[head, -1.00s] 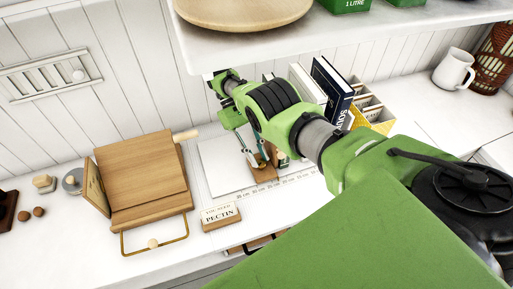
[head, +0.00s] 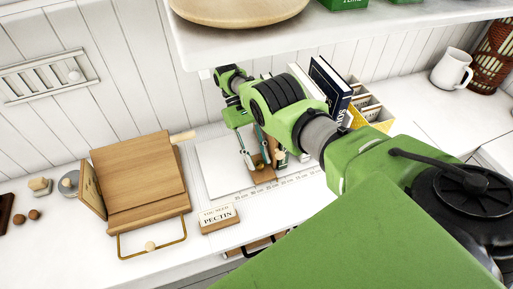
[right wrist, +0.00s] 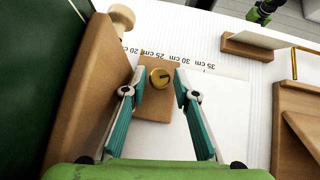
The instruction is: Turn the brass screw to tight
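The brass screw (right wrist: 159,78) is a round gold head with a dark slot, set in a small wooden block (right wrist: 158,104). The block also shows on the white counter in the head view (head: 264,176). My right gripper (right wrist: 159,73) is open. Its two teal-padded fingertips stand on either side of the screw head in the right wrist view, with a narrow gap visible on each side. In the head view my right gripper (head: 257,158) points down at the block and partly hides the screw. A green and black part at the top of the right wrist view may be my left gripper (right wrist: 261,12).
A wooden stand (head: 145,185) and a pectin label block (head: 219,218) are left of my right gripper. Books (head: 331,88) and a yellow file box (head: 371,110) stand to its right. A shelf (head: 240,43) overhangs from above. A printed ruler (head: 285,184) runs near the block.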

